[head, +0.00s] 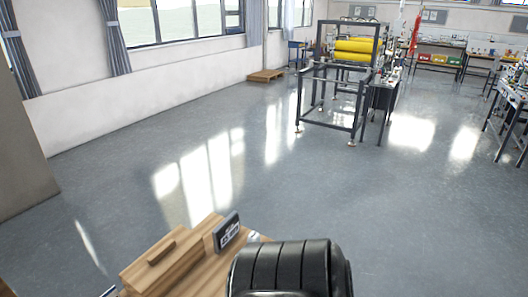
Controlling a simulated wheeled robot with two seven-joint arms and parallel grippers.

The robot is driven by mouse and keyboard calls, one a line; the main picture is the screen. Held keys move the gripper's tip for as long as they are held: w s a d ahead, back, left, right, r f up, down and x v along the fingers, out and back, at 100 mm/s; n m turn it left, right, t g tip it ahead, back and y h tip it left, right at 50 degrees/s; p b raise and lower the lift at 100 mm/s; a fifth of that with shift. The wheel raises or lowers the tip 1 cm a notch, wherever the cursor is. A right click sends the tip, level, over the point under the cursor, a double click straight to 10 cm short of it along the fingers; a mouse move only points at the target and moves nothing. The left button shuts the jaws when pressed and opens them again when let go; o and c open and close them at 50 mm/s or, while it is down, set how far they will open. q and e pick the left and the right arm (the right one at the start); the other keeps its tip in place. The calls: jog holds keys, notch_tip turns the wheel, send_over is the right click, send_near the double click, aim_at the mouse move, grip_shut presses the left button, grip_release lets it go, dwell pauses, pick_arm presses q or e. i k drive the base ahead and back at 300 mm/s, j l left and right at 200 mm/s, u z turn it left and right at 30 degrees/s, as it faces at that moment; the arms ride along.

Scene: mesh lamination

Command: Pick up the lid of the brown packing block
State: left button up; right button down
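A brown wooden block (140,274) sits at the bottom of the head view, left of centre. A flat lid with a raised bar handle (161,251) appears to form its top; the seam between lid and block is too small to tell. Its lower part is cut off by the frame's bottom edge. Neither my left nor my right gripper is in view.
A dark box with a white label (228,232) stands at the wooden surface's (213,273) far edge. A black ribbed rounded form (287,268) lies to its right. Open grey floor (300,190) extends beyond, to a metal frame with yellow rollers (354,48).

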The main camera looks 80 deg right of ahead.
aim_at(253, 236)
jog(key=k+l+z, duration=0.1)
jog(key=z, duration=0.25)
jog(key=k+l+z, duration=0.1)
jog(key=z, duration=0.2)
jog(key=l+z, duration=0.2)
jog(key=z, duration=1.3)
jog(key=i+l+u, duration=0.15)
jog(key=l, duration=0.2)
